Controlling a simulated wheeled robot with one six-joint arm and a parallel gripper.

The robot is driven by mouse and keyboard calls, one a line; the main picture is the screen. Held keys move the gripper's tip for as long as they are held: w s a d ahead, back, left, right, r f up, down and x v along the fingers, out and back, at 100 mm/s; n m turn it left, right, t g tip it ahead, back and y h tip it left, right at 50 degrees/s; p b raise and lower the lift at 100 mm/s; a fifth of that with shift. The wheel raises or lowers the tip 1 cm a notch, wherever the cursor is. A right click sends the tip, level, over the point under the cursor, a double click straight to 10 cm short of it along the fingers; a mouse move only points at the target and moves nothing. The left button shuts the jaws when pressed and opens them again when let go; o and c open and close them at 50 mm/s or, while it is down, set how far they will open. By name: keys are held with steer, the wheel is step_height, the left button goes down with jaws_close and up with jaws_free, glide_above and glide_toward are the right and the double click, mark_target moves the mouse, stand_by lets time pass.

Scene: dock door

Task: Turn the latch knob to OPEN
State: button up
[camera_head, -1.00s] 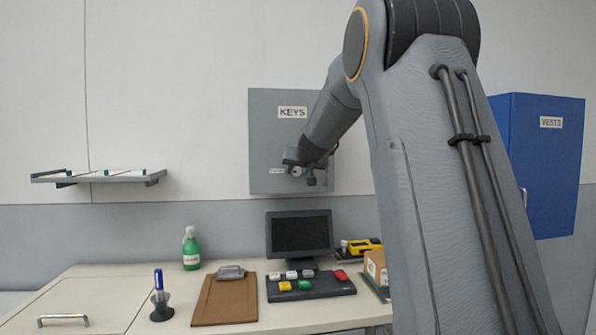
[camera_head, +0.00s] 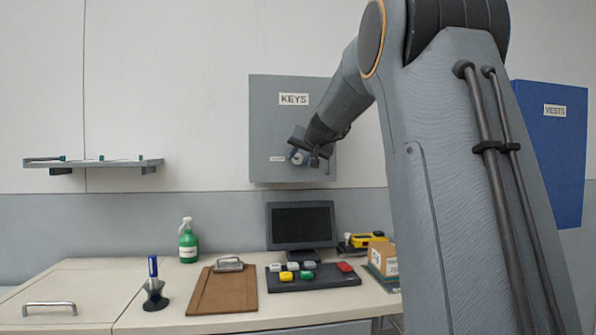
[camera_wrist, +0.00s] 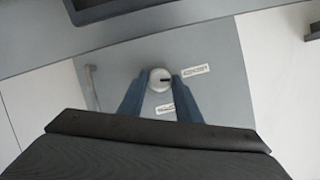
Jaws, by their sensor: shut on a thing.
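The grey key cabinet (camera_head: 265,125) with a KEYS label hangs on the wall, its door closed. Its round latch knob (camera_head: 297,158) is partly hidden by my gripper (camera_head: 301,158). In the wrist view the pale knob (camera_wrist: 160,79) with a dark pointer mark sits between the two blue-grey fingers of my gripper (camera_wrist: 160,85), which is shut on it. The mark points toward the small label (camera_wrist: 195,71) on the right of that view. A second small label (camera_wrist: 166,108) lies below the knob. The print on both is too small to read.
A desk below holds a monitor (camera_head: 301,225), a button panel (camera_head: 315,279), a clipboard (camera_head: 222,291), a green spray bottle (camera_head: 188,243) and a pen holder (camera_head: 155,295). A shelf (camera_head: 93,165) is at left, a blue VESTS cabinet (camera_head: 553,150) at right.

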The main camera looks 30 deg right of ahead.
steer(key=shift+d+f+m+t+y+b, duration=0.15)
steer(key=shift+m+y+b, duration=0.35)
steer(key=shift+b, duration=1.25)
steer(key=shift+d+f+m+t+y+b, duration=0.2)
steer(key=shift+m+b, duration=0.5)
steer(key=shift+b, duration=1)
steer(key=m+t+y+b, duration=0.1)
steer(key=m+b, duration=0.1)
steer(key=b, duration=0.4)
steer(key=shift+f+m, duration=0.1)
steer(key=shift+m, duration=0.2)
steer(key=m+t+b, duration=0.1)
steer(key=b, duration=0.2)
steer(key=m+y+b, duration=0.1)
steer(key=m+b, duration=0.1)
steer(key=b, duration=0.1)
steer(key=shift+f+m+t+y, duration=0.15)
steer(key=shift+m+t+y, duration=0.15)
steer(key=shift+t, duration=0.05)
steer(key=m+t+b, duration=0.1)
steer(key=m+b, duration=0.2)
steer(key=b, duration=0.1)
steer(key=shift+s+m, duration=0.1)
steer(key=shift+m, duration=0.2)
steer(key=o, duration=0.9)
